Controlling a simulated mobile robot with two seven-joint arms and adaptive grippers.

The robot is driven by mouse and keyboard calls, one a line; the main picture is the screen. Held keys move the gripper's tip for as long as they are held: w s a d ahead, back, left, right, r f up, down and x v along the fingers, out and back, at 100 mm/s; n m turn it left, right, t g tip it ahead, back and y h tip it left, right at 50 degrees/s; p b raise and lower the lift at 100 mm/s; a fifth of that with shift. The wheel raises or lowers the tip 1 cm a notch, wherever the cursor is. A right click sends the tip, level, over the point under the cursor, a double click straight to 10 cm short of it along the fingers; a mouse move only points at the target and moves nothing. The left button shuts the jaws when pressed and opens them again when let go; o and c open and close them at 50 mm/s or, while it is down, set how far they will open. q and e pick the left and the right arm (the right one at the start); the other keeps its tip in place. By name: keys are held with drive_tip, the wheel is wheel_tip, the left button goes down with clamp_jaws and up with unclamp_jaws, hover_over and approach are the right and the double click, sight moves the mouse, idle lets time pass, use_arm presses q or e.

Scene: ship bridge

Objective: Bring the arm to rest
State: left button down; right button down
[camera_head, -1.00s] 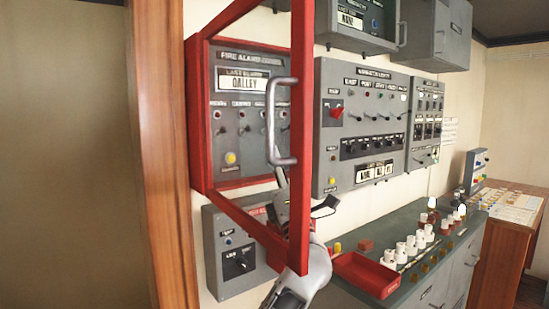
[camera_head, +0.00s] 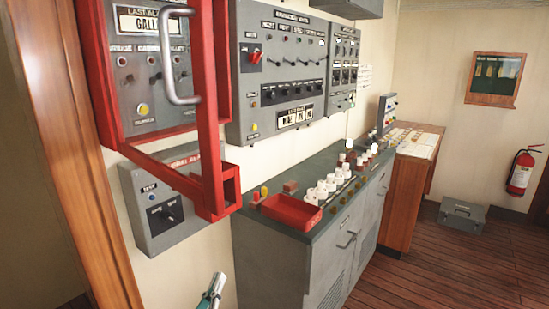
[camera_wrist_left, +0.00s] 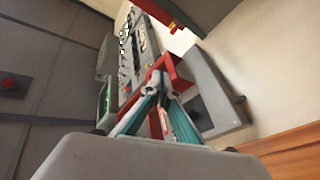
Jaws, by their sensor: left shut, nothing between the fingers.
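My left gripper (camera_head: 213,288) shows at the bottom edge of the head view, small and cut off by the frame. It is in free air in front of the wall, below the grey box with a knob (camera_head: 163,207). In the left wrist view, its teal fingers (camera_wrist_left: 160,80) come together at the tips with nothing between them. The fire alarm panel (camera_head: 125,75) on the wall has its red-framed door (camera_head: 207,115) swung open, with a grey handle (camera_head: 172,70). My right gripper is not in view.
A grey console (camera_head: 275,240) bears a red tray (camera_head: 291,212) and several white knobs. A navigation lights panel (camera_head: 285,75) hangs above it. A grey case (camera_head: 462,215) lies on the floor near a red fire extinguisher (camera_head: 520,172).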

use_arm(q)
drive_tip(key=s+a+f+m+g, duration=0.2)
drive_tip(key=s+f+g, duration=0.1)
drive_tip(key=s+f, duration=0.5)
drive_tip(key=s+a+f+m+g+y, duration=0.1)
drive_tip(key=s+a+f+m+g, duration=0.1)
drive_tip(key=s+f, duration=0.6)
drive_tip(key=s+a+f+m+g, duration=0.1)
drive_tip(key=s+f+m+g, duration=0.2)
drive_tip(key=s+f, duration=0.6)
drive_tip(key=shift+a+f+g+y, duration=0.3)
drive_tip(key=shift+a+f+g, duration=0.1)
drive_tip(key=shift+f+g, duration=0.35)
drive_tip(key=shift+w+r, duration=0.15)
drive_tip(key=shift+r, duration=0.05)
